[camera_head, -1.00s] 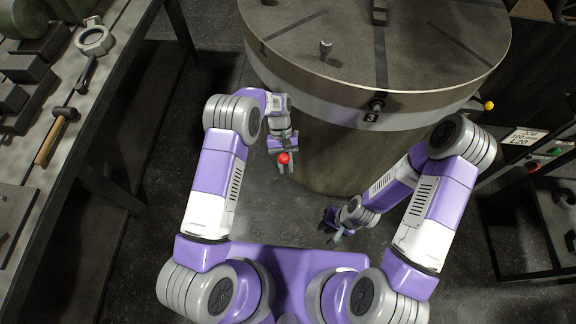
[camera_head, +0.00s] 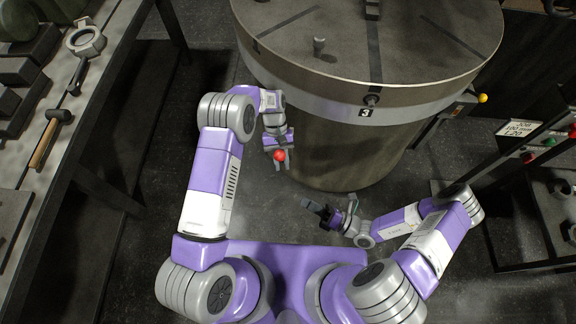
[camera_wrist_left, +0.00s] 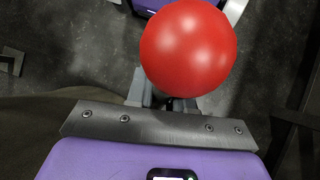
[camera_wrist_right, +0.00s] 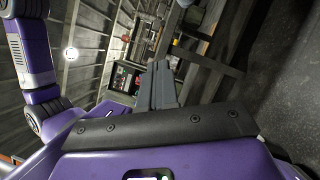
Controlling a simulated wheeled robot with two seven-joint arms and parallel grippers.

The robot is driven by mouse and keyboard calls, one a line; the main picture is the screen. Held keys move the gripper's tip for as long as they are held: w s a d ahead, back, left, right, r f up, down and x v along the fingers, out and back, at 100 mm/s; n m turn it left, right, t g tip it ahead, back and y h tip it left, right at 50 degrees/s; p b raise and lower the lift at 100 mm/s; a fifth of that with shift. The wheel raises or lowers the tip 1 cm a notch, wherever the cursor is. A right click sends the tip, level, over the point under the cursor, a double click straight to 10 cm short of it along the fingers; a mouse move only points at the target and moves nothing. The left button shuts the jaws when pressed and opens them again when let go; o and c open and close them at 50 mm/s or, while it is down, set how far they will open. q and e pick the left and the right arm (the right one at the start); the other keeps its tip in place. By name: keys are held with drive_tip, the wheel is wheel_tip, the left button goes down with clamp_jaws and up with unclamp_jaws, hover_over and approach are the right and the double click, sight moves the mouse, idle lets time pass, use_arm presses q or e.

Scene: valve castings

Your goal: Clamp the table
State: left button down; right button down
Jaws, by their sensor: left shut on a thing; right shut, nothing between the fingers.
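The round table (camera_head: 350,45) stands at the top of the head view, with a dark knob and a "3" label on its rim. A yellow-knobbed lever (camera_head: 482,98) sticks out at its right side. My left gripper (camera_head: 281,165) is beside the table's lower front left and shut at a red ball (camera_head: 280,156). The ball fills much of the left wrist view (camera_wrist_left: 188,47) and hides most of the fingertips; I cannot tell what it is fixed to. My right gripper (camera_head: 353,199) is shut and empty in front of the table, clear of it; its fingers also show in the right wrist view (camera_wrist_right: 158,85).
A bench (camera_head: 95,110) runs along the left with a hammer (camera_head: 47,140), a ring-shaped part (camera_head: 86,38) and dark blocks. A stand with a label (camera_head: 513,128) and red and green buttons is at the right. The floor before the table is open.

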sight(281, 157)
drive_tip(key=w+a+r+m+t+h, duration=0.1)
drive_tip(key=w+a+r+m+t, duration=0.2)
drive_tip(key=w+a, duration=0.4)
drive_tip(key=w+r, duration=0.1)
drive_tip(key=w, duration=0.2)
drive_tip(key=shift+w+a, duration=0.2)
drive_tip(key=shift+w, duration=0.15)
